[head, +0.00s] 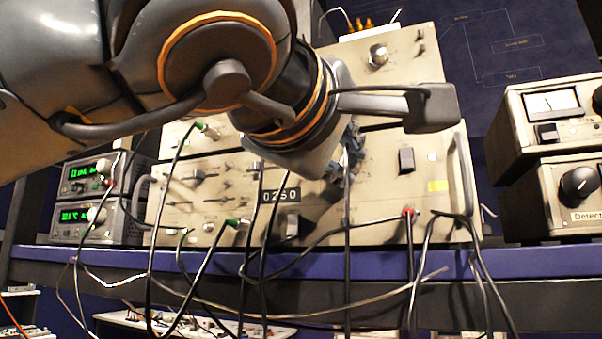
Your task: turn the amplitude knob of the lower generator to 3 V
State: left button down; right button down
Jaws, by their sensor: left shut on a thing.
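The lower generator (378,192) is a wide beige panel on the shelf, with a 0250 display (280,195), slider controls, a dark switch and plugged cables. My left arm comes in from the upper left, across the front of the generators. My left gripper (347,158) is at the upper middle of the lower generator's panel, shut on what seems to be the amplitude knob. The knob itself is hidden behind the gripper, so its pointer and scale cannot be read. My right gripper is not in view.
The upper generator (400,85), with its own knob (378,54), is partly covered by my arm. Loose cables hang before the lower panel and shelf edge (300,262). Green-lit meters (88,177) stand left; a detector unit (575,205) stands right.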

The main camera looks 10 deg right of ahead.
pick_arm(q)
jog(key=shift+m+p, duration=0.6)
jog(key=shift+m, duration=1.3)
jog(key=c, duration=1.2)
grip_release()
jog(key=v, duration=1.2)
jog(key=shift+w, duration=0.1)
